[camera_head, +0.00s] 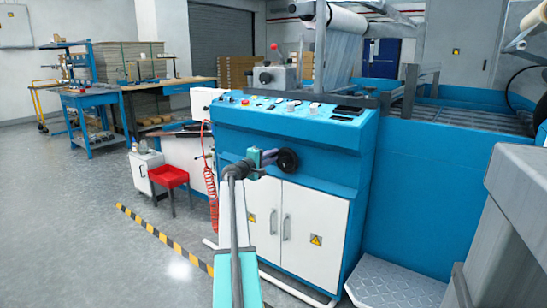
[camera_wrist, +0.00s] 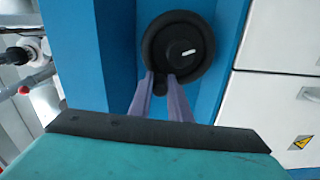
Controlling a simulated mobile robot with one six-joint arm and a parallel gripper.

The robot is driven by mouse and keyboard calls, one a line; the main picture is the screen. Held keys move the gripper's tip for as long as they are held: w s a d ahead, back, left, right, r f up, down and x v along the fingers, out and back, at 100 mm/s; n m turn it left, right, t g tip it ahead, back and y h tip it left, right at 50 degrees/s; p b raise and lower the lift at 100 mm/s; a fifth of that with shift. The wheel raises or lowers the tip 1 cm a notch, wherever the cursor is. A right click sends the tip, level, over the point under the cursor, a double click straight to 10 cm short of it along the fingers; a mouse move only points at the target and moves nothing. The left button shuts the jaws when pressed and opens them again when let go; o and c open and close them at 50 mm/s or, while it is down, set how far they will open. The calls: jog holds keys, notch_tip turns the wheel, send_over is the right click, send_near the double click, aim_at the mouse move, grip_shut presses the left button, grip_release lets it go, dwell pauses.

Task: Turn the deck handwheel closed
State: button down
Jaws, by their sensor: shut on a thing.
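The deck handwheel (camera_head: 288,161) is a black round wheel on the blue front panel of the machine. In the wrist view the handwheel (camera_wrist: 178,50) shows its face with a short white mark right of its centre. A black handle knob (camera_wrist: 160,85) sits at its lower rim. My gripper (camera_head: 268,158) reaches the wheel from the left in the head view. In the wrist view my gripper's (camera_wrist: 160,80) two purple fingers are shut on this handle, one on each side. The fingers hide part of the handle.
White cabinet doors (camera_head: 283,223) with handles lie below the wheel. A control panel (camera_head: 290,107) with buttons is above it. A red coiled hose (camera_head: 210,175) hangs left of the machine, near a red stool (camera_head: 168,177). The floor at the left is open.

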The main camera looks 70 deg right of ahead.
jog(key=c, duration=1.7)
grip_release()
jog(key=shift+s, duration=0.2)
jog(key=shift+o, duration=0.3)
jog(key=shift+w, duration=0.1)
jog(key=shift+a, duration=0.15)
jog(key=p+v, duration=0.3)
jog(key=v, duration=1)
jog(key=shift+a, duration=0.3)
jog(key=shift+w, duration=0.15)
